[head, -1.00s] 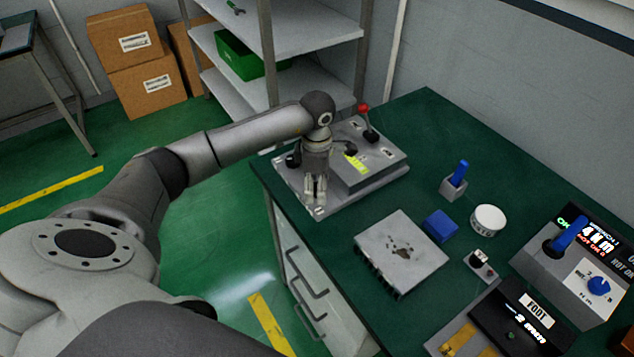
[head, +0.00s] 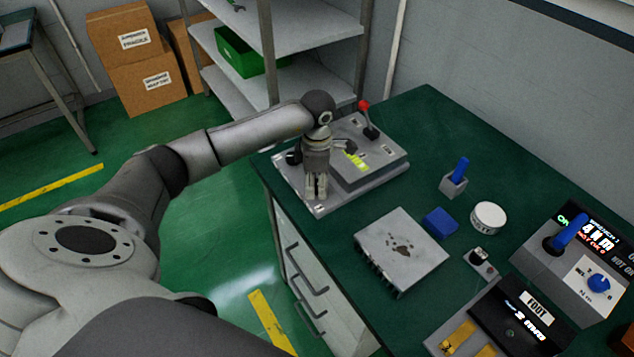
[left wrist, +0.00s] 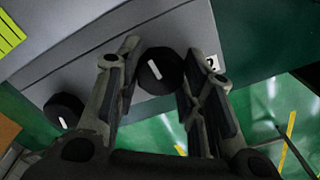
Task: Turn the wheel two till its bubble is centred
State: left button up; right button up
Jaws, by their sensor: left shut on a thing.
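Wheel two (left wrist: 160,70) is a black round knob with a white mark, beside a small label "2" (left wrist: 212,64) in the left wrist view. My left gripper (left wrist: 162,52) has one finger on each side of it and is shut on it. In the head view the left gripper (head: 317,194) points down at the front corner of the grey levelling device (head: 385,173) and hides the wheel. A yellow-green vial (head: 355,160) lies on the device; part of it shows in the left wrist view (left wrist: 8,35). Its bubble cannot be made out.
A second black knob (left wrist: 63,110) sits left of the gripper. A red-topped lever (head: 366,116) rises at the device's back. A grey metal block (head: 402,250), a blue block (head: 440,222) and a white round tin (head: 488,218) stand to the right on the green bench.

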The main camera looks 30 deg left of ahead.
pick_arm(q)
jog(key=n+b, duration=0.1)
jog(key=n, duration=0.1)
jog(key=shift+n, duration=0.3)
jog(key=n, duration=0.2)
jog(key=shift+n+b, duration=0.3)
jog(key=shift+b, duration=0.1)
jog(key=n+b, duration=0.1)
jog(key=n, duration=1.1)
jog(key=shift+n+b, duration=0.3)
jog(key=shift+n, duration=0.1)
jog(key=n, duration=0.6)
jog(key=shift+w, duration=0.1)
jog(key=shift+n, duration=0.3)
jog(key=o, duration=1)
jog(key=shift+d, duration=0.1)
jog(key=shift+o, duration=0.2)
